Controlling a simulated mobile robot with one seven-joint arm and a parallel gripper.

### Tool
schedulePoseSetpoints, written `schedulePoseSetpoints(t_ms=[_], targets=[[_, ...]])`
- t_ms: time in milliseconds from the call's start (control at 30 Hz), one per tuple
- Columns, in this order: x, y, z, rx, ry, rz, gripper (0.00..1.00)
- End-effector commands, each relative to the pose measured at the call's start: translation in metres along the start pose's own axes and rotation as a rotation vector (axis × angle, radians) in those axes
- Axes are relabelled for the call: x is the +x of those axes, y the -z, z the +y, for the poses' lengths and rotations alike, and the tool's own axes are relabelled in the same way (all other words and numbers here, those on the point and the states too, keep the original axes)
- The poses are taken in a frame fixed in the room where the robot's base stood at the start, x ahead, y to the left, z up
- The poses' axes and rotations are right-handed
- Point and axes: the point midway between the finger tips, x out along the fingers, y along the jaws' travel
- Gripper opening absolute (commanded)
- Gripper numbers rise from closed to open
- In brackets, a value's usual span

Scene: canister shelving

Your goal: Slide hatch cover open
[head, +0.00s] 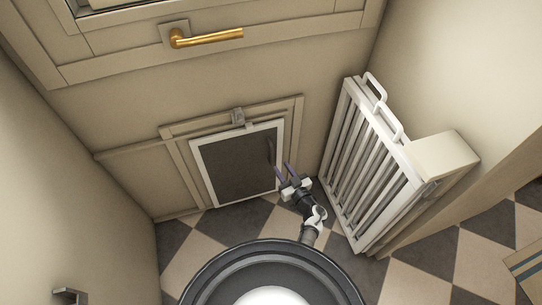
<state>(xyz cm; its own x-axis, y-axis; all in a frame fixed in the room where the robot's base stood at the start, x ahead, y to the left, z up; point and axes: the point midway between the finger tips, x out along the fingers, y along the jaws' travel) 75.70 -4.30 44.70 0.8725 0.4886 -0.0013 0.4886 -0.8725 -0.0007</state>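The hatch cover (236,168) is a dark panel in a white frame, low on the beige wall. It fills the frame, and a dark upright handle (271,150) shows near its right edge. A small grey latch-like fitting (238,117) sits above the top of the frame. My gripper (283,171) is in front of the hatch's lower right side, near the handle. I cannot tell whether a finger touches the cover.
A white slatted gate (367,165) stands close on the right, beside a beige post (440,160). A window with a brass handle (207,38) is above. A wall closes the left side. Checkered floor (210,232) is clear before the hatch.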

Motion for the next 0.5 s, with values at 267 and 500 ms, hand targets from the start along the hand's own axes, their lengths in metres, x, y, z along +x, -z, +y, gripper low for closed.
schedulePoseSetpoints(t_ms=[267, 500], targets=[[0.057, -0.005, 0.0, -0.004, 0.003, 0.003, 0.29], [0.083, -0.002, 0.0, -0.002, 0.001, 0.002, 0.29]])
